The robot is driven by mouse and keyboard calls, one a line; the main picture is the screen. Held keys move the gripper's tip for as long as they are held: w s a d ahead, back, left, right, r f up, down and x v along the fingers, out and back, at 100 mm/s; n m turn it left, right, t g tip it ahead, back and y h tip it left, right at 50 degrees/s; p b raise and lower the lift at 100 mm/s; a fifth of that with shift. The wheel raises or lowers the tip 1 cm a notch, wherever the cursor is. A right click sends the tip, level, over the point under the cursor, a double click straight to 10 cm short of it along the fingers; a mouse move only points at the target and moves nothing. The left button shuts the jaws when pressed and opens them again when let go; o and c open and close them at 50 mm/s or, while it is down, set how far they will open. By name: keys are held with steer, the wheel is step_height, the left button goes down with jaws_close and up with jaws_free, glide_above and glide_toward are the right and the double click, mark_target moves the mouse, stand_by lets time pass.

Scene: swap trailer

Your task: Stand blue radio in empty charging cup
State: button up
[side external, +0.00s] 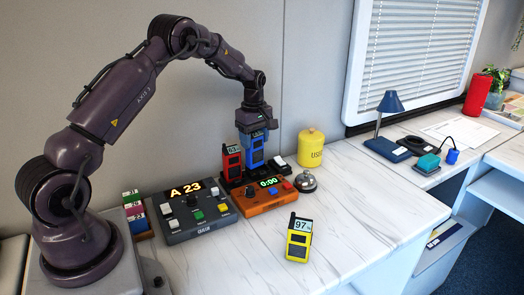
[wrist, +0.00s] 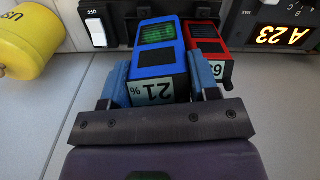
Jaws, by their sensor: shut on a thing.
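The blue radio (side external: 256,150) is upright in my gripper (side external: 254,130), with its screen and a 21% label showing in the wrist view (wrist: 158,60). The fingers of my gripper (wrist: 160,82) are shut on its two sides. It is over the black charger (side external: 283,165), to the right of the red radio (side external: 232,163). The red radio stands upright at the charger's left part, and its top shows in the wrist view (wrist: 208,40). The cup under the blue radio is hidden, so I cannot tell whether the radio's foot is inside it or just above.
An orange timer box (side external: 262,203) stands in front of the charger, a grey A 23 console (side external: 190,212) to its left. A bell (side external: 306,182) and yellow canister (side external: 312,148) are to the right. A yellow radio (side external: 299,240) stands on the clear front counter.

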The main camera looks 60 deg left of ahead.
mark_target(257, 147)
steer(key=shift+w+a+f+m, duration=0.35)
steer(key=shift+w+a+f, duration=0.05)
steer(key=shift+f, duration=0.2)
steer(key=shift+w+a+f+m, duration=0.35)
steer(key=shift+a+f, duration=0.1)
steer(key=shift+f, duration=0.15)
steer(key=shift+w+a+f+m, duration=0.3)
steer(key=shift+w+a+f, duration=0.1)
steer(key=shift+f, duration=0.2)
steer(key=shift+f, duration=0.6)
stand_by(0.7)
steer(key=o, duration=0.8)
step_height(257, 147, up, 11)
stand_by(0.7)
stand_by(0.4)
